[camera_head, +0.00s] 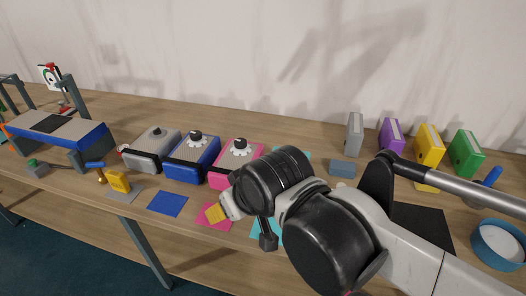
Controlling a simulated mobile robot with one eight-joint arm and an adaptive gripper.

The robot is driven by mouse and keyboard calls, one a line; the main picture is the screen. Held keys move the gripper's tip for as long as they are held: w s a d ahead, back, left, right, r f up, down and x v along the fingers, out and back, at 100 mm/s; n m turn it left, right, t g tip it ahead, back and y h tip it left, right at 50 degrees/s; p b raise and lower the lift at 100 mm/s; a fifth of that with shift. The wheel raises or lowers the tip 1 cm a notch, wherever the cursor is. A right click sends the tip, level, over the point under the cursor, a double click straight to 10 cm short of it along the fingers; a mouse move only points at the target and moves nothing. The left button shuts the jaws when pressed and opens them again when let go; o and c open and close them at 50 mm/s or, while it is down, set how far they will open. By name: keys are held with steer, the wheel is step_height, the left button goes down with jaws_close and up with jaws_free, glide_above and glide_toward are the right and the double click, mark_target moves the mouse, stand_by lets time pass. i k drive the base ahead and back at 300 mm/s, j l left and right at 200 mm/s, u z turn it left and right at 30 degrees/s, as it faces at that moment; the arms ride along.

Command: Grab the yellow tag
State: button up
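A small yellow piece (215,213) shows right at the tip of my gripper (226,206), over a pink square. I cannot tell whether it is held or lies on the square. My gripper's fingers are mostly hidden by my dark wrist, so whether they are open or shut does not show. A yellow block with dark marks (119,181) stands on a grey square at the left. Another flat yellow piece (425,188) lies in front of the yellow binder. Which of these is the yellow tag I cannot tell.
Grey (153,150), blue (192,158) and pink (236,162) boxes with dark knobs stand behind the coloured squares. Several binders (429,143) stand at the back right. A blue round container (498,243) is at the right edge. The blue square (167,203) is clear.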

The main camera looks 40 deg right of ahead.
mark_target(117, 181)
steer(key=i+j+u, duration=0.1)
steer(key=j+u, duration=0.3)
steer(key=i+j+u, duration=0.15)
steer(key=u, duration=0.2)
steer(key=i+j+u, duration=0.15)
steer(key=j+u, duration=0.25)
steer(key=l, duration=0.1)
